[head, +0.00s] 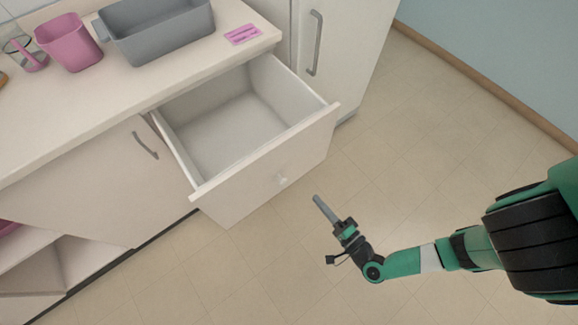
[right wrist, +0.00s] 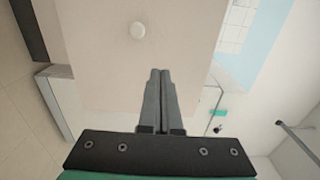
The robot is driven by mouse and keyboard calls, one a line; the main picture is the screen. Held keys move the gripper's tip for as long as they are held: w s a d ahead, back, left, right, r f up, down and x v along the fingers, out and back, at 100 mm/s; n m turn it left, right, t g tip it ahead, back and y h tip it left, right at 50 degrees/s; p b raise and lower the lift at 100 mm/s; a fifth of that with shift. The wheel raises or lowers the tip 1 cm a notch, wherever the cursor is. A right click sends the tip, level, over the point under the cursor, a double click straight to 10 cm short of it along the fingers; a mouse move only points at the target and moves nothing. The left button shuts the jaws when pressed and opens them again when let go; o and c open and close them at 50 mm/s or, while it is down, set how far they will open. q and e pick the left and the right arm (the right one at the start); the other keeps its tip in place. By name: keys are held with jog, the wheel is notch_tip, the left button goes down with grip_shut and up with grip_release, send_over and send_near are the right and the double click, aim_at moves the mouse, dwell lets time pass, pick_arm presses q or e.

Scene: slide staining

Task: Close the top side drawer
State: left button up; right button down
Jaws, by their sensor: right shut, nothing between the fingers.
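The top side drawer (head: 265,165) is pulled well out of the counter, and its inside looks empty. A small round white knob (head: 281,180) sits on its front panel. My right gripper (head: 318,200) is shut and empty, out in front of the drawer and a little to the right of the knob, apart from it. In the right wrist view, the shut fingers (right wrist: 160,75) point toward the pale drawer front (right wrist: 100,70), with the knob (right wrist: 138,30) ahead and slightly left of the fingertips. My left gripper is not seen.
The counter (head: 100,110) holds a grey bin (head: 160,35), a pink cup (head: 68,45), a glass beaker (head: 25,55) and a pink item (head: 242,34). A tall cabinet with a handle (head: 315,45) stands right of the drawer. The floor (head: 420,150) in front is clear.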

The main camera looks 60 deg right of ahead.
jog(key=shift+w, duration=0.2)
jog(key=b, duration=0.5)
send_near(284, 163)
jog(key=x, duration=0.6)
jog(key=shift+d+f, duration=0.1)
jog(key=shift+f, duration=0.15)
jog(key=shift+w+d, duration=0.15)
jog(key=shift+w, duration=0.2)
jog(key=shift+w, duration=0.1)
